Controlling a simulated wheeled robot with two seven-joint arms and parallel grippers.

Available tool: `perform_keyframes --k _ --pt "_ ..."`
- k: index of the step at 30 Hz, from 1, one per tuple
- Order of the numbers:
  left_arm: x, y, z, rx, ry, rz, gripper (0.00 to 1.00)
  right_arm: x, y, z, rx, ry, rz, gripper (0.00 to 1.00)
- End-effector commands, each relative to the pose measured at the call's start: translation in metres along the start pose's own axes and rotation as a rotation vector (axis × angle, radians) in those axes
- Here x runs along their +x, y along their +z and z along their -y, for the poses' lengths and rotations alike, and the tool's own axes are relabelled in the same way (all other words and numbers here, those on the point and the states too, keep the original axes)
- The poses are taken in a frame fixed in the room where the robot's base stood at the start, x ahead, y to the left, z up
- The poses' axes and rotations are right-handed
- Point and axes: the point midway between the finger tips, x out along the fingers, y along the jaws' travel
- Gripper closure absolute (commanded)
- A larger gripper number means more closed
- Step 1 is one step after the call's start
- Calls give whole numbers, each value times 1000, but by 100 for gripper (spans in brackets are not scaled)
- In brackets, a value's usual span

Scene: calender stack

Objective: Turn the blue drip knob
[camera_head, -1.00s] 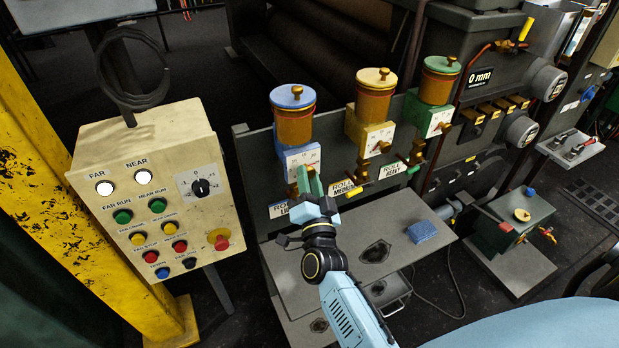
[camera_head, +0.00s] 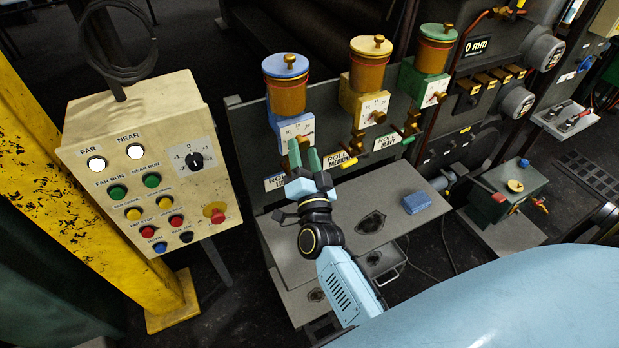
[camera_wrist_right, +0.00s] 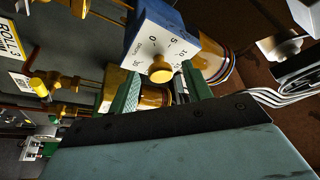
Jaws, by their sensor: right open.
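The blue drip oiler has a blue lid (camera_head: 285,66), an amber cup and a white dial (camera_head: 296,128) on a blue block. In the right wrist view its brass knob (camera_wrist_right: 160,70) sticks out of the white dial face (camera_wrist_right: 153,45), below the blue block (camera_wrist_right: 180,18). My right gripper (camera_head: 305,156) is open, with green fingertips just in front of the dial's lower part. In the head view the fingers hide the knob. In the right wrist view the gripper (camera_wrist_right: 161,88) has one finger on each side below the knob, and I see no grip on it. My left gripper is not in view.
A yellow oiler (camera_head: 367,75) and a green oiler (camera_head: 431,65) stand to the right on the same panel. A grey shelf (camera_head: 335,220) below bears a blue block (camera_head: 417,203). A control box (camera_head: 145,170) with several buttons stands at the left.

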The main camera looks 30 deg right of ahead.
Motion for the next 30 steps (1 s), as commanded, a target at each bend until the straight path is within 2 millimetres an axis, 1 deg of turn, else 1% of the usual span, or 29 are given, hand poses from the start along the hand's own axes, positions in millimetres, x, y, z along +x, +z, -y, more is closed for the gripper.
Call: perform_keyframes --k 1,5,9,12,15,18,21,30 --pt "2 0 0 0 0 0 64 -10 1 -1 0 3 3 51" --pt "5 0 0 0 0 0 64 -38 2 -2 0 4 4 51" --pt "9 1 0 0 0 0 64 -71 1 -2 0 3 3 51" --pt "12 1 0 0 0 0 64 -91 1 -2 -1 3 3 51" --pt "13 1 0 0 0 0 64 -106 1 -1 0 3 2 51" --pt "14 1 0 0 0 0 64 -116 0 -1 0 2 0 51" --pt "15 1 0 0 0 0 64 -121 0 0 1 1 0 51" --pt "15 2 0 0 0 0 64 -122 0 0 1 1 0 51"
